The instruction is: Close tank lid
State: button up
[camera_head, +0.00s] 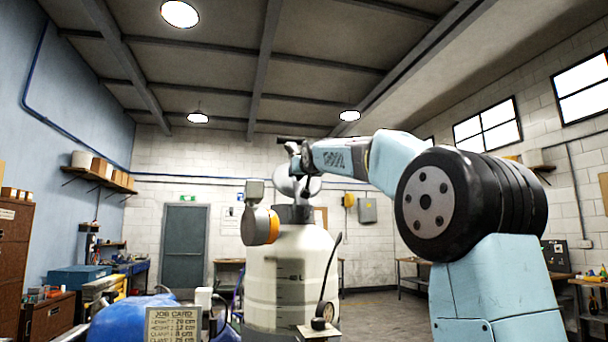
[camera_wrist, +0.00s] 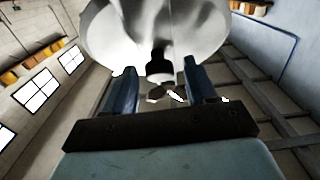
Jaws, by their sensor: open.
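The cream-white tank (camera_head: 290,275) stands upright in the middle of the head view. A pale round lid (camera_head: 284,186) stands raised above its top, partly hidden by my gripper (camera_head: 298,160). In the wrist view the lid (camera_wrist: 110,30) is a large, glossy, whitish round surface across the top of the picture. A short black knob (camera_wrist: 159,66) sticks out from it. My gripper (camera_wrist: 160,75) is open, with its two blue-grey fingers on either side of the knob in the picture. I cannot tell whether they touch it.
A job card (camera_head: 172,326) and a blue rounded body (camera_head: 125,320) are in front at left. Floor shows at right behind the tank.

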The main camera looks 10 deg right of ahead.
jog(key=shift+w, duration=0.25)
